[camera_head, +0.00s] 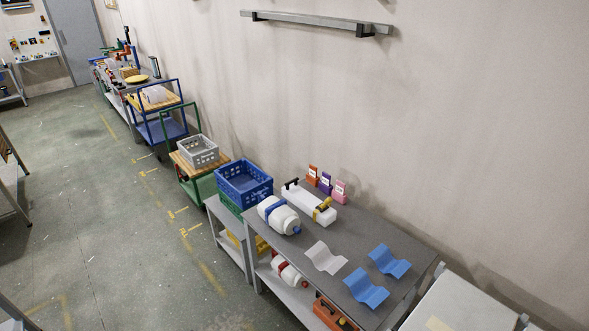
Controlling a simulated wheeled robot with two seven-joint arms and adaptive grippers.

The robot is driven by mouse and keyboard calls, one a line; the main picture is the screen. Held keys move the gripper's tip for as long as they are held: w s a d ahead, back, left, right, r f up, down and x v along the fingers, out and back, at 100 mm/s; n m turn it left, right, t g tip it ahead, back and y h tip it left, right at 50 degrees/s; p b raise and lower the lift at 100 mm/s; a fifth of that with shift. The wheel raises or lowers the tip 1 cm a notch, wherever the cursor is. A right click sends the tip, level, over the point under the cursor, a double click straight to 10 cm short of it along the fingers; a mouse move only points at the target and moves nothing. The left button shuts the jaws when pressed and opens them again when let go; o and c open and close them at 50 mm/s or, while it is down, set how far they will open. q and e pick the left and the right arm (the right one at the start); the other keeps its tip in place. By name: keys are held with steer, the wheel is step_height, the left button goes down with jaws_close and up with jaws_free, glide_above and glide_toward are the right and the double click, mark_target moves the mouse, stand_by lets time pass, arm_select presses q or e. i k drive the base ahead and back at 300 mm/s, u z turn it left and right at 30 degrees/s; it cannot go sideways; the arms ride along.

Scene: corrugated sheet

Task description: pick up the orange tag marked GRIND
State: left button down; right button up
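An orange tag (312,175) stands upright on the grey table (340,236), near its back edge by the wall. A purple tag (325,184) and a pink tag (340,192) stand in a row to its right. Each tag has a pale label, but the lettering is too small to read. Neither of my grippers is in view.
A white block with black and yellow parts (306,206) lies just in front of the tags. A white jug (279,214), a white corrugated sheet (325,258) and two blue ones (389,261) are nearby. A blue crate (243,184) stands left. The floor (110,230) is open.

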mark_target(313, 171)
steer(key=u, duration=0.65)
steer(key=i, duration=1)
steer(key=u, duration=0.5)
